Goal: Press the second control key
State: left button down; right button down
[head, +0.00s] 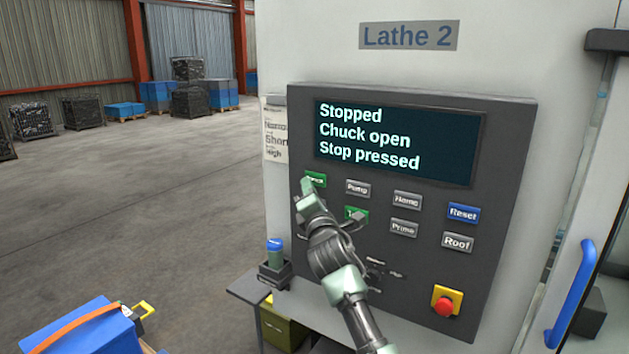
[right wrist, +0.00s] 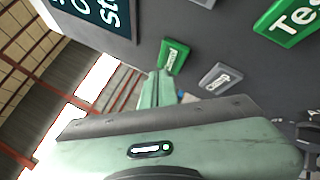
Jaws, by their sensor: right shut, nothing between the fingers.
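The dark control panel (head: 495,130) of Lathe 2 carries a display (head: 395,143) reading "Stopped, Chuck open, Stop pressed". Its upper key row has a green key (head: 317,178), grey Pump (head: 357,188), another grey key (head: 407,200) and blue Reset (head: 463,213). Below are a green key (head: 355,213), grey Prime (head: 404,228) and grey Roof (head: 457,242). My right gripper (head: 308,188) is shut and empty, its tips at the upper-left green key, partly covering it. The right wrist view shows the tips (right wrist: 158,75) close to that key (right wrist: 173,56); contact cannot be told. My left gripper is out of view.
A red stop button (head: 446,301) on a yellow base sits low on the panel. A blue door handle (head: 570,298) is at the right. A blue-topped device (head: 274,260) stands left of the panel.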

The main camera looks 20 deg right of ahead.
jog(key=shift+d, duration=0.1)
jog(key=shift+w+d, duration=0.25)
jog(key=shift+d, duration=0.05)
jog(key=shift+w+d, duration=0.25)
dwell(1.1)
jog(key=shift+s+a, duration=0.55)
jog(key=s+a, duration=0.1)
jog(key=a, duration=0.1)
jog(key=s+a+p, duration=0.1)
jog(key=s+a, duration=0.1)
dwell(0.5)
